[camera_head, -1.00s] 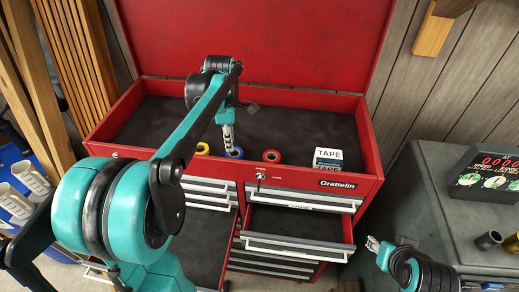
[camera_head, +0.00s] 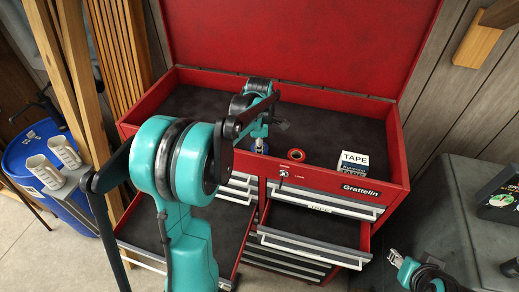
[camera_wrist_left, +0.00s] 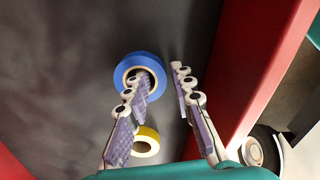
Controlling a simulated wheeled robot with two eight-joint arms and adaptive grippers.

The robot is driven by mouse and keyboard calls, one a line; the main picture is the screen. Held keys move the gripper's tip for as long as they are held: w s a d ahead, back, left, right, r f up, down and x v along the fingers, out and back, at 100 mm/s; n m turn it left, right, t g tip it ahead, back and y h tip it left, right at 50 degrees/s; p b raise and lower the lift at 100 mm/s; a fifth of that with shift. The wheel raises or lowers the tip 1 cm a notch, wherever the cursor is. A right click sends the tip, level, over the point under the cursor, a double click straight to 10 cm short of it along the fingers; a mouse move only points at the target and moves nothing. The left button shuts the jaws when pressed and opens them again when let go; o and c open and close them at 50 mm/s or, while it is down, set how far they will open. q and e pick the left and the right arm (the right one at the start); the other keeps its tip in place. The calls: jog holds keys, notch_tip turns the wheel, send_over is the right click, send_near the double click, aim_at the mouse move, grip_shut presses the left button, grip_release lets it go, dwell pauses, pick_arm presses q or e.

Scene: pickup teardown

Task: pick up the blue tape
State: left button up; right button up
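The blue tape (camera_wrist_left: 138,59) is a ring lying flat on the dark floor of the red chest's top tray. My left gripper (camera_wrist_left: 160,74) is open over it. In the left wrist view one finger overlaps the ring's hole and the other stands just outside its right edge; I cannot tell whether either touches. In the head view my left gripper (camera_head: 259,147) points down near the tray's front wall and hides most of the blue tape. My right gripper (camera_head: 394,257) is at the lower right, away from the chest, its finger gap too small to judge.
A yellow tape (camera_wrist_left: 146,141) lies close to the blue one. A red tape (camera_head: 296,149) and a TAPE box (camera_head: 352,160) stand to the right. The red chest's front wall (camera_wrist_left: 262,70) is close beside the gripper. Drawers below are pulled out.

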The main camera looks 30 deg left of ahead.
pick_arm(q)
grip_shut()
jog(key=shift+r, duration=0.1)
